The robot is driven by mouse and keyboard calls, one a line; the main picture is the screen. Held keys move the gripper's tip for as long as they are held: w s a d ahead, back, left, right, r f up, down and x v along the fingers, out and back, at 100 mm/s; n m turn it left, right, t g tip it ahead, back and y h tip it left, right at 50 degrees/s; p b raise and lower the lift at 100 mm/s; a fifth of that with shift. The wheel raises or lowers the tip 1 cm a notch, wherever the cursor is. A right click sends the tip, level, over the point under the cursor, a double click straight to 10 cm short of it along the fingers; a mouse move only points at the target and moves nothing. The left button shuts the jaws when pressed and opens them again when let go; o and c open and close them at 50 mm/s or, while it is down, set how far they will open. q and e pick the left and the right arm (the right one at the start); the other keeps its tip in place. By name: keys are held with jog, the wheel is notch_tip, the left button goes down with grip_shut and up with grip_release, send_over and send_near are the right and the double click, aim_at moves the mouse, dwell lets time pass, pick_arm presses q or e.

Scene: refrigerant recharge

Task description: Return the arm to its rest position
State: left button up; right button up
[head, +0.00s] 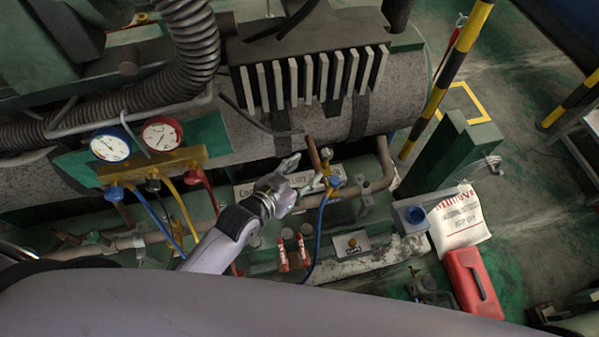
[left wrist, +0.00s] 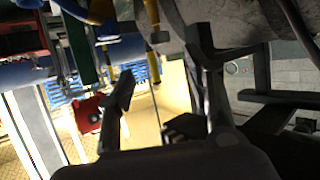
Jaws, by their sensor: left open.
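My left arm (head: 222,240) reaches up from the lower left in the head view. Its gripper (head: 308,172) is over the pipework in front of the large grey tank, close to a brass valve fitting (head: 329,180) with a blue hose. I cannot tell whether they touch. In the left wrist view the two dark fingers (left wrist: 153,110) stand apart with nothing seen between them. The gauge manifold (head: 158,165), with a blue and a red gauge, is left of the gripper. My right gripper is not in view.
The grey tank (head: 395,95) and a ribbed hose (head: 192,45) lie behind the arm. Red-labelled cylinders (head: 282,256) stand below the gripper. Green floor there is partly clear.

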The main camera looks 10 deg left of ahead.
pick_arm(q)
jog(key=shift+v, duration=0.75)
jog(key=s+a+f+n+g+y, duration=0.15)
jog(key=s+a+f, duration=0.25)
jog(key=f, duration=0.6)
jog(key=s+a+f+g+y+b, duration=0.1)
jog(key=s+a+f+g, duration=0.15)
jog(key=f, duration=0.65)
jog(key=s+a+f+n+g+y, duration=0.15)
jog(key=s+a+f, duration=0.25)
jog(key=f, duration=0.6)
jog(key=s+a+f+g, duration=0.1)
jog(key=s+f, duration=0.3)
jog(key=s, duration=0.4)
jog(key=s+a+f+g+y, duration=0.1)
jog(key=s+a+f+g, duration=0.1)
jog(key=s+f, duration=0.3)
jog(key=s+a+f+g+y, duration=0.1)
jog(key=s+a+f, duration=0.3)
jog(key=s, duration=0.8)
jog(key=shift+f+g+b, duration=0.45)
jog(key=shift+f+g, duration=0.2)
jog(key=shift+f, duration=0.05)
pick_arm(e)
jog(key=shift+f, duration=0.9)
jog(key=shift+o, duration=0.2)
